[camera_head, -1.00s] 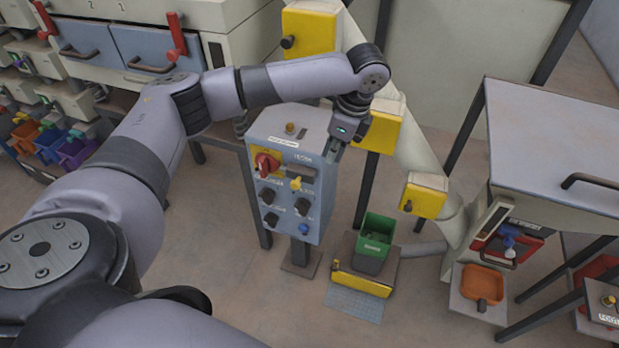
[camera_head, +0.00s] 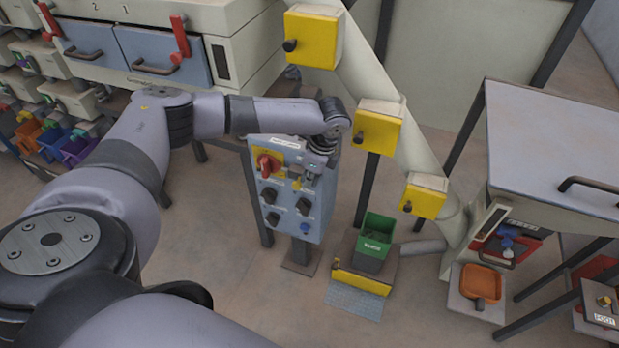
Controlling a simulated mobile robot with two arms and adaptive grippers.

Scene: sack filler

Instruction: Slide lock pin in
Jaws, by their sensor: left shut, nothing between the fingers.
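The blue-grey control box (camera_head: 290,215) stands on a post in the middle of the head view. Its front has a red rotary switch (camera_head: 267,165) on a yellow plate, several black knobs and a blue button (camera_head: 305,228). My left gripper (camera_head: 302,185) is in front of the upper right part of this panel, right of the red switch. It is shut and empty. A small yellow part (camera_head: 296,184) shows at its fingertips; I cannot tell whether they touch it or whether it is the lock pin. My gripper and wrist hide part of the panel and top. My right gripper is not in view.
A pale slanted pipe with yellow boxes (camera_head: 378,130) rises behind the control box. A grey table (camera_head: 560,140) is at the right, and drawers (camera_head: 160,55) are at the upper left.

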